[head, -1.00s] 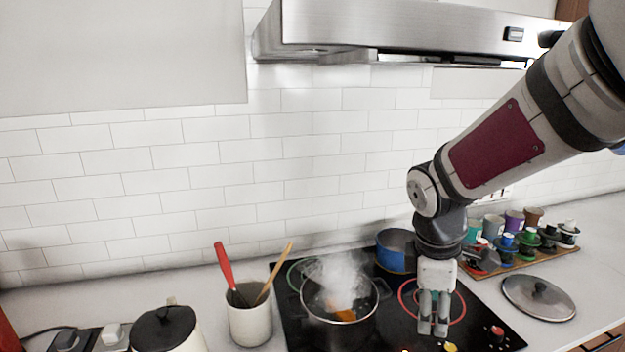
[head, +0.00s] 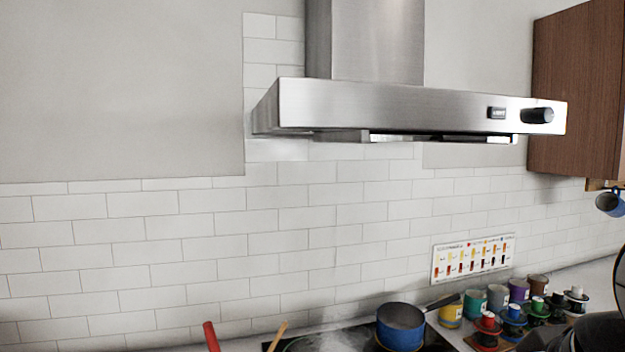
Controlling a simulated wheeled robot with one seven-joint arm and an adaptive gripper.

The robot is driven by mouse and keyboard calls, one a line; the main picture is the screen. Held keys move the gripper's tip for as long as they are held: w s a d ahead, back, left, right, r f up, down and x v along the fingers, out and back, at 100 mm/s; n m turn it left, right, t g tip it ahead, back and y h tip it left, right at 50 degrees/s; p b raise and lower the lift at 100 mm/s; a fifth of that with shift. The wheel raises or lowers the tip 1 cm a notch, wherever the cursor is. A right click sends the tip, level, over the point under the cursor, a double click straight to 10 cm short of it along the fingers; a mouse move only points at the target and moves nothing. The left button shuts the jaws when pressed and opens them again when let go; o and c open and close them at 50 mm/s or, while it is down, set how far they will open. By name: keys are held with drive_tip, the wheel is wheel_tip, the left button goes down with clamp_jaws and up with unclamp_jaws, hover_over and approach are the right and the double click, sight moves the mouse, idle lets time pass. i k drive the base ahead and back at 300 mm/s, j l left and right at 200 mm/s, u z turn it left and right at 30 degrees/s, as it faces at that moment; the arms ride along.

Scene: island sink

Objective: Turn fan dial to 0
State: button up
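The fan dial (head: 537,115) is a black knob on the right end of the front face of the stainless steel range hood (head: 400,105). My gripper is out of view. A dark rounded part at the lower right edge seems to belong to my arm.
A blue pot (head: 400,325) stands on the stove, its handle pointing right. Several cups and small jars (head: 519,290) line the counter at right. A wooden cabinet (head: 577,90) hangs right of the hood. The space before the hood is clear.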

sight(541, 115)
drive_tip(key=z, duration=0.7)
